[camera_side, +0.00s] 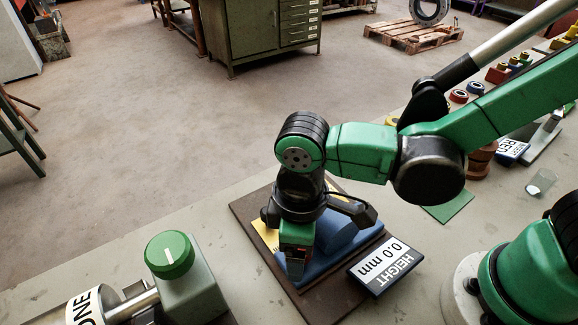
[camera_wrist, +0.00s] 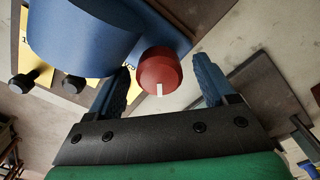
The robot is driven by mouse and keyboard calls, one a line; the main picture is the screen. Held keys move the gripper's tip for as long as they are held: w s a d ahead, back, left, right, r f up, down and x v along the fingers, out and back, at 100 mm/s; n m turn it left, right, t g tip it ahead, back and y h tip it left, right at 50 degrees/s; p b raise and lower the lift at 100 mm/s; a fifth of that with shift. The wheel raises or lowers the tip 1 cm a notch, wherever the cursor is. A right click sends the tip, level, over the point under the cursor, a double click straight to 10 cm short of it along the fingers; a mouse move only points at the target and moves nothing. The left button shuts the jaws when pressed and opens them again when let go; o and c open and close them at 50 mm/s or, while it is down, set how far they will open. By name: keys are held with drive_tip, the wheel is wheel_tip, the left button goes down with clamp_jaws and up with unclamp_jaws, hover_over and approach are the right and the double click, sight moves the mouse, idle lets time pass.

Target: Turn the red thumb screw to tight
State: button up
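The red thumb screw (camera_wrist: 158,70) shows in the wrist view as a round knob with a white mark on its near edge. It sits beside a blue rounded body (camera_wrist: 80,38), which also shows in the side view (camera_side: 340,232). My gripper (camera_wrist: 161,66) is open, with one finger on each side of the red thumb screw. Gaps show between the knob and both fingers, so neither seems to touch it. In the side view my gripper (camera_side: 296,268) points down at the near left side of the blue body and largely hides the screw.
A green knob (camera_side: 168,254) on a grey-green housing is at the left. Black-headed bolts (camera_wrist: 22,83) stick out near the blue body. Several small items line the bench at right.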

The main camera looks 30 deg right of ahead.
drive_tip(key=shift+r, duration=0.15)
drive_tip(key=shift+r, duration=2.7)
drive_tip(key=n, duration=0.6)
drive_tip(key=shift+r, duration=0.1)
drive_tip(key=shift+n, duration=0.6)
drive_tip(key=shift+f, duration=2.8)
